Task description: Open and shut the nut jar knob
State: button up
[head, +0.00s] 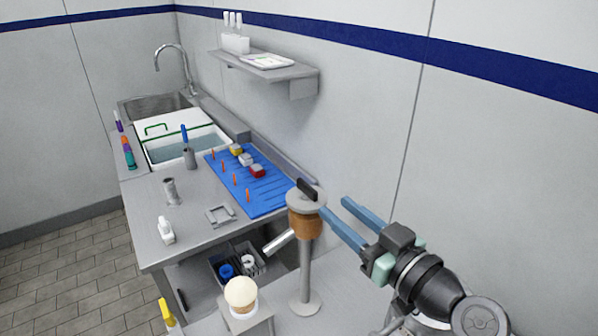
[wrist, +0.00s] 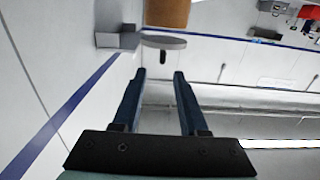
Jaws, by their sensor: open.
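The nut jar is a brown cylinder (head: 305,225) on a grey stand, with a round grey top and a slanted chute at its left. Its black bar-shaped knob (head: 307,188) sits on top. In the wrist view the jar (wrist: 167,12) appears upside down, its grey disc below it and the dark knob (wrist: 163,57) under that. My gripper (head: 332,204) is open and empty, just right of the jar top. In the wrist view my two blue fingers (wrist: 160,73) point at the knob, which shows just beyond the tips, roughly centred between them.
A small stool with a cream round object (head: 240,292) stands below the chute. A steel bench with a blue pegged mat (head: 262,194) and a sink lies behind left. A wall shelf (head: 285,72) hangs above. The wall runs close behind the jar and my arm.

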aim_at(297, 188)
jog(key=p+x, duration=0.1)
jog(key=x, duration=1.1)
jog(key=shift+w+a+r, duration=0.1)
jog(key=shift+a, duration=0.15)
grip_shut()
